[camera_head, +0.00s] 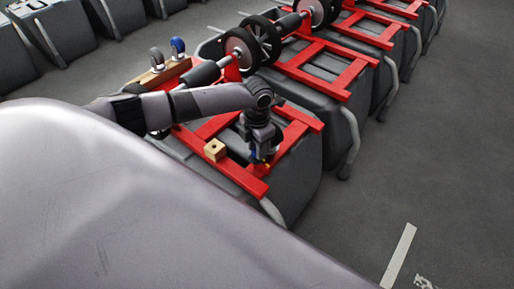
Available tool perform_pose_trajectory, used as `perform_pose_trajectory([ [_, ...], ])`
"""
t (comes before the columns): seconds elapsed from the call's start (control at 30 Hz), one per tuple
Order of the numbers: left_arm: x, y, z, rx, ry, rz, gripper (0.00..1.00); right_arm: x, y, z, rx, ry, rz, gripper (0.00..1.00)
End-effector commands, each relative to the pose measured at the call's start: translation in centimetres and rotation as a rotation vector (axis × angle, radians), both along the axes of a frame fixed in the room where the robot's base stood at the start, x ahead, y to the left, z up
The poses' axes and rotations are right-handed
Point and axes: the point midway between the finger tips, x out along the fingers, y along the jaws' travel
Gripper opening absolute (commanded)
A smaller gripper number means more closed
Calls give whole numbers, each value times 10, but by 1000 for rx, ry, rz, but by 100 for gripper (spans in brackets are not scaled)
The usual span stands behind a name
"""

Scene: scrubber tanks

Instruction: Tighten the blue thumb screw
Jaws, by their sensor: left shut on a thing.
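My left gripper (263,158) points down over the red frame on top of the nearest grey tank. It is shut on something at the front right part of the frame. A small blue patch, likely the blue thumb screw (254,154), shows at the fingertips, with a bit of yellow beside it. The fingers hide most of it, so I cannot tell how far it is turned in. My right gripper is not in view.
A small wooden block (215,150) with a hole sits on the red frame (245,180) left of my gripper. Two casters, one blue-wheeled (178,47), stand on a wooden board behind. Black wheels (264,40) stand at the back. Grey floor (430,160) is clear to the right.

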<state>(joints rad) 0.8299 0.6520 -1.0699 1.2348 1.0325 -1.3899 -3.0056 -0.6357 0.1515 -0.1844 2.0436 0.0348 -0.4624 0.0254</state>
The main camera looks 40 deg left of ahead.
Motion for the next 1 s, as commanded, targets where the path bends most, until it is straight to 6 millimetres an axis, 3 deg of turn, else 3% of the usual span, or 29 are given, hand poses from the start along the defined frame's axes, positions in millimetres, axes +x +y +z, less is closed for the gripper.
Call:
perform_pose_trajectory([
  [0.4, 4, 1, 5, -2, -10, -6, 2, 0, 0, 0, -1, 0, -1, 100],
  [0.43, 4, 1, 5, -2, -10, -6, 36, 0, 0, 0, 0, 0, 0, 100],
  [0.5, 3, 1, 5, -1, -9, -5, 58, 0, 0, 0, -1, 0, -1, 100],
  [0.8, 2, 0, 3, 0, -4, -6, 58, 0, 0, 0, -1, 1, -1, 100],
  [1.0, 2, 1, 27, -1, -7, -7, 58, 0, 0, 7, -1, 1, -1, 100],
])
